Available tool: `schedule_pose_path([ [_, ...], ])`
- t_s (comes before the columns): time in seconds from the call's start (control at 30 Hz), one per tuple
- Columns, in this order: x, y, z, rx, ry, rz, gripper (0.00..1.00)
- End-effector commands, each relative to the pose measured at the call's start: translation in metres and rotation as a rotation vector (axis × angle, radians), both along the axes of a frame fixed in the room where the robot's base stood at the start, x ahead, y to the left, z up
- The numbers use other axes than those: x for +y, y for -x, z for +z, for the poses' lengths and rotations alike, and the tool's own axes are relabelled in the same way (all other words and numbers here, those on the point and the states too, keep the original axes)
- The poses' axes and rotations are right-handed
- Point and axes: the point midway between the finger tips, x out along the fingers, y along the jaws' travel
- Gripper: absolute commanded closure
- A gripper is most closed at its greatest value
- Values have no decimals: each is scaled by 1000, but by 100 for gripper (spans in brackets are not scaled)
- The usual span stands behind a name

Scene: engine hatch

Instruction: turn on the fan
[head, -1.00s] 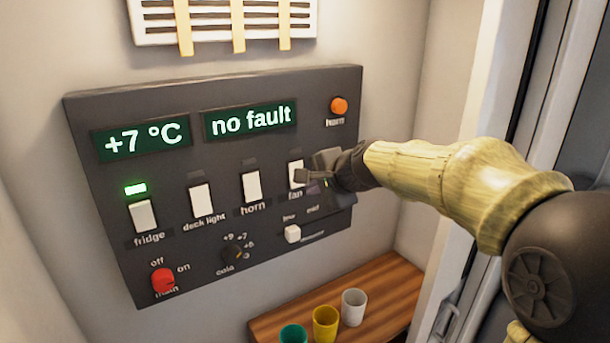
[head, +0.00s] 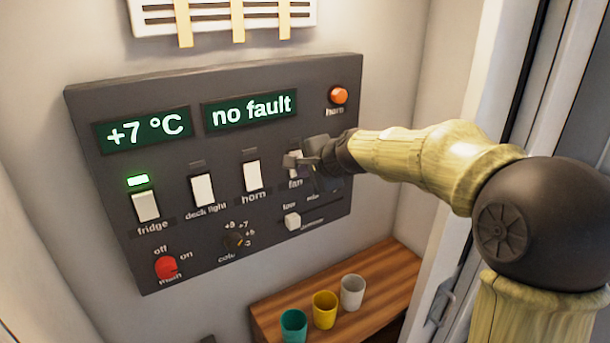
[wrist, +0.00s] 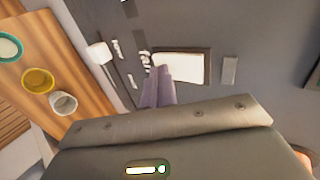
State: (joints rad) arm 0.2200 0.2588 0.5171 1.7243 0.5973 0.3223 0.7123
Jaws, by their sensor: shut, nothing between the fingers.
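The fan switch (head: 296,168) is a white rocker on the dark panel, above the label "fan". My gripper (head: 291,160) is shut and empty, with its fingertips in front of this switch, covering part of it. In the wrist view the switch (wrist: 182,67) is a bright white rectangle in a dark frame. The closed fingertips (wrist: 158,73) overlap its left end, on the label side. I cannot tell whether they touch it. The small lamp window (wrist: 230,70) beyond the switch looks grey and unlit.
The horn switch (head: 252,175) and deck light switch (head: 202,190) sit left of the fan. The fridge lamp (head: 138,180) glows green. A white slider (head: 292,221) is below. Several cups, including a yellow one (head: 324,309), stand on a wooden shelf (head: 385,285).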

Motion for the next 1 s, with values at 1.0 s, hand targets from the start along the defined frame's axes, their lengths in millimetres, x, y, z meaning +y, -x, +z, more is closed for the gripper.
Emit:
schedule_pose_path([
  [1.0, 2, -2, 17, -22, -15, 0, 100],
])
